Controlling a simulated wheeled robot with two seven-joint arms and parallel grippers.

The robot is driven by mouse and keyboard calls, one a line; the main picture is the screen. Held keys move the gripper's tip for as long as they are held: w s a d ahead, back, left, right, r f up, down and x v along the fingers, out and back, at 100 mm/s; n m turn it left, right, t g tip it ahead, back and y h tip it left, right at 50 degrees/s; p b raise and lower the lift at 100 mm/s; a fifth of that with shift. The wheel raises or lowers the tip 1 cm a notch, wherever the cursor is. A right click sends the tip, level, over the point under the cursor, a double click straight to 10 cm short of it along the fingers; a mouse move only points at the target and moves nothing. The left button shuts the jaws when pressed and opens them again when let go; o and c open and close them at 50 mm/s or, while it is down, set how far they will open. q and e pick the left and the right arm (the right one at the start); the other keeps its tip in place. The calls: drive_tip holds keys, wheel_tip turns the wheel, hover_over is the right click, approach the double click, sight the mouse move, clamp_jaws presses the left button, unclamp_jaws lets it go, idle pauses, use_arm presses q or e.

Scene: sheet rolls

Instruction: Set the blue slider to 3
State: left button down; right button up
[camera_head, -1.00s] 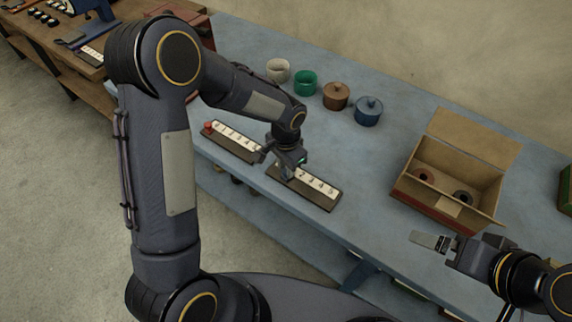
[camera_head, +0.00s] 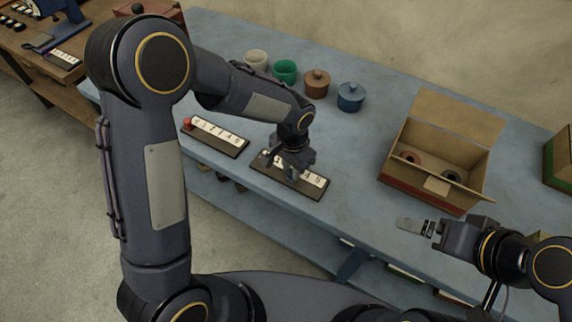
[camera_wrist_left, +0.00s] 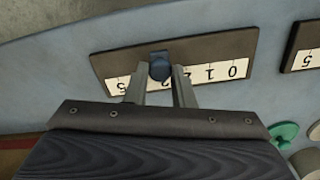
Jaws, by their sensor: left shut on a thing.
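The blue slider (camera_wrist_left: 159,67) sits on a dark board (camera_wrist_left: 104,64) with a white number strip, seen upside down in the left wrist view. The 0, 1 and 5 are readable there; the slider stands beyond the 2 side, about where 3 lies, and the digit by it is hidden. My left gripper (camera_wrist_left: 161,88) is shut on the blue slider. In the head view my left gripper (camera_head: 291,174) comes down over the board (camera_head: 310,191), hiding the slider. My right gripper (camera_head: 418,226) is empty over the table's front edge at right; its finger gap is unclear.
A second number board (camera_head: 228,148) with a red slider (camera_head: 187,124) lies to the left. White (camera_head: 256,60), green (camera_head: 285,71), brown (camera_head: 316,83) and blue (camera_head: 350,97) pots stand behind. An open box (camera_head: 427,196) stands at right.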

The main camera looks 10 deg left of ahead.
sight(290, 172)
use_arm(q)
drive_tip(key=c, duration=1.2)
unclamp_jaws()
wheel_tip(290, 172, up, 7)
drive_tip(key=shift+r, duration=0.45)
drive_tip(key=s+a+r+n+t+h, duration=0.2)
drive_tip(key=s+a+r+n+h, duration=0.15)
drive_tip(key=s+a+r, duration=0.55)
drive_tip(key=s+a+n+t, duration=0.3)
drive_tip(key=s+a+n, duration=0.1)
drive_tip(key=s, duration=0.6)
drive_tip(key=shift+s+a+f+n+t, duration=0.25)
drive_tip(key=shift+s+f+n+t, duration=0.15)
drive_tip(key=shift+n, duration=0.25)
